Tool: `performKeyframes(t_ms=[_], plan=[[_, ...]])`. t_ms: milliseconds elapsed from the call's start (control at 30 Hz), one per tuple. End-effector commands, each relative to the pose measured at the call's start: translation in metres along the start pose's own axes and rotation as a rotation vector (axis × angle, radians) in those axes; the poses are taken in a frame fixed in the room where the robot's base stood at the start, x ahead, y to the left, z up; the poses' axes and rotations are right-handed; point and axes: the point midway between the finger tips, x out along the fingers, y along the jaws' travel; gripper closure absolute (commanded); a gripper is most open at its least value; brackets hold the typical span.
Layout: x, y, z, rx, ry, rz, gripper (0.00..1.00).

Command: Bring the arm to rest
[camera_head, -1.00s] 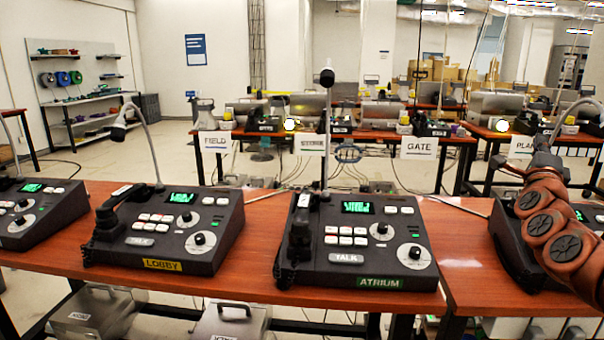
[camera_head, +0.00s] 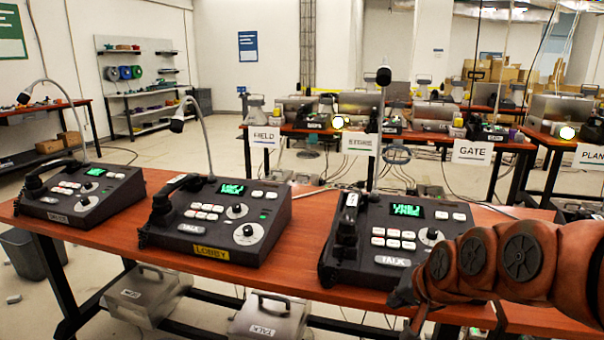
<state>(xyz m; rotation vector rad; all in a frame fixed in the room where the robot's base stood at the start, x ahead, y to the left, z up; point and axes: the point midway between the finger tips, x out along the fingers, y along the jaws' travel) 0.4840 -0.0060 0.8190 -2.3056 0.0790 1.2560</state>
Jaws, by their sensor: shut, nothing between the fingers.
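My arm (camera_head: 520,262), rust-brown with round dark caps, reaches in from the right edge, in front of the right part of the near table. My gripper (camera_head: 402,300), small and dark at the arm's left end, is only partly seen; it is shut and empty. It shows in front of the lower right corner of the right-hand paging phone (camera_head: 385,258), whose front label the arm covers. The LOBBY phone (camera_head: 215,222) stands left of it, clear of the arm. Both have lit green screens and handsets on their left sides.
Another phone (camera_head: 82,192) stands at the left on the red-brown table (camera_head: 300,262). Goosenecks rise behind the phones. Metal boxes (camera_head: 265,318) sit below the table. Behind, across open floor (camera_head: 190,160), stand desks with FIELD, GATE and other signs. A grey bin (camera_head: 25,252) stands at lower left.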

Motion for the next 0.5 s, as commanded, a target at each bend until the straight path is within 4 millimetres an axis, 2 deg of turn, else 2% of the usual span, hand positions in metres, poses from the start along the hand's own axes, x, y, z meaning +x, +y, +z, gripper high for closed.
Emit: performKeyframes(t_ms=[33,200,300,500], plan=[[-0.002,0.007,0.029,-0.056,-0.071,0.045,1.00],[-0.020,0.041,0.123,-0.211,-0.332,0.188,1.00],[-0.036,0.061,0.164,-0.271,-0.459,0.250,1.00],[-0.069,0.091,0.222,-0.343,-0.660,0.334,1.00]])
